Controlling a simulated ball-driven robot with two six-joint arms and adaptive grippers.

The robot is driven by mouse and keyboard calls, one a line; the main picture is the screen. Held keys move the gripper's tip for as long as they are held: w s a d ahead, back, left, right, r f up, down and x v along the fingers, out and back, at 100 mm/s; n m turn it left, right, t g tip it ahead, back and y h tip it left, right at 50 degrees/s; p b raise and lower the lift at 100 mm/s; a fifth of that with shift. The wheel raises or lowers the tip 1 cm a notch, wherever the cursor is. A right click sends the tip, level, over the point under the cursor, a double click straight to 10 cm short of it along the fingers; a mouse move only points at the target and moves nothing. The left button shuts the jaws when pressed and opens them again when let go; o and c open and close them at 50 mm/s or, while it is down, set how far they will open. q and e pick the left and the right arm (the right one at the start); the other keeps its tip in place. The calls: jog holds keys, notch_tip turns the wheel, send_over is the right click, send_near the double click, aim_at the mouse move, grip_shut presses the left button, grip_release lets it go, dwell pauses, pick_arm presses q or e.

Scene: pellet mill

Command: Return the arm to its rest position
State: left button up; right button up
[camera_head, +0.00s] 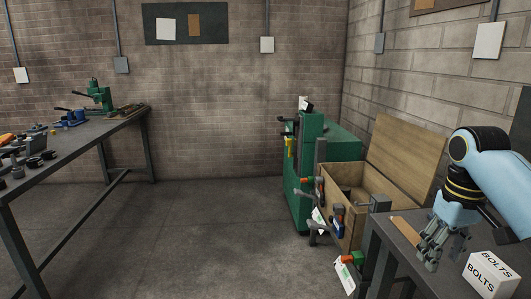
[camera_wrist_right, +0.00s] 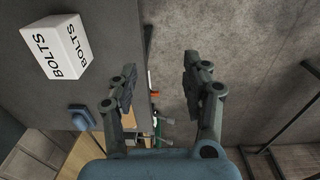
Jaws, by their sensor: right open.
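My right arm comes in from the right in the head view, with its light blue forearm bent down. My right gripper (camera_head: 432,258) hangs above the dark table (camera_head: 395,231) at the lower right. In the right wrist view the two fingers of the right gripper (camera_wrist_right: 158,80) stand wide apart with nothing between them. Behind them show the table's edge and the grey floor. My left gripper is in neither view.
A white BOLTS box (camera_head: 491,277) stands on the table just right of the gripper; it also shows in the wrist view (camera_wrist_right: 55,47). An open wooden chest (camera_head: 345,207) and a green machine (camera_head: 309,165) stand beyond. A workbench (camera_head: 75,140) is at left. The middle floor is clear.

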jog(key=s+a+f+t, duration=0.1)
jog(key=s+a+f, duration=0.15)
jog(key=s, duration=0.45)
jog(key=s+a+f, duration=0.2)
jog(key=s+f, duration=0.1)
jog(key=s, duration=0.4)
jog(key=s+a+r+t, duration=0.1)
jog(key=s+a+r, duration=0.1)
jog(key=s, duration=0.5)
jog(key=s+a+r+t, duration=0.1)
jog(key=s+r, duration=0.1)
jog(key=s, duration=0.4)
notch_tip(320, 180, down, 35)
jog(key=s+d+g+b, duration=0.1)
jog(key=s+d+b, duration=0.15)
jog(key=b, duration=0.45)
pick_arm(q)
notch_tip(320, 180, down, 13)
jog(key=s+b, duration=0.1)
jog(key=b, duration=0.4)
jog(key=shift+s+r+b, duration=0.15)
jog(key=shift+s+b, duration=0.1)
jog(key=shift+b, duration=0.05)
pick_arm(e)
jog(key=s+f+g, duration=0.1)
jog(key=s+f, duration=1.7)
jog(key=f, duration=0.2)
jog(key=shift+d+m+h, duration=0.3)
jog(key=shift+d, duration=0.1)
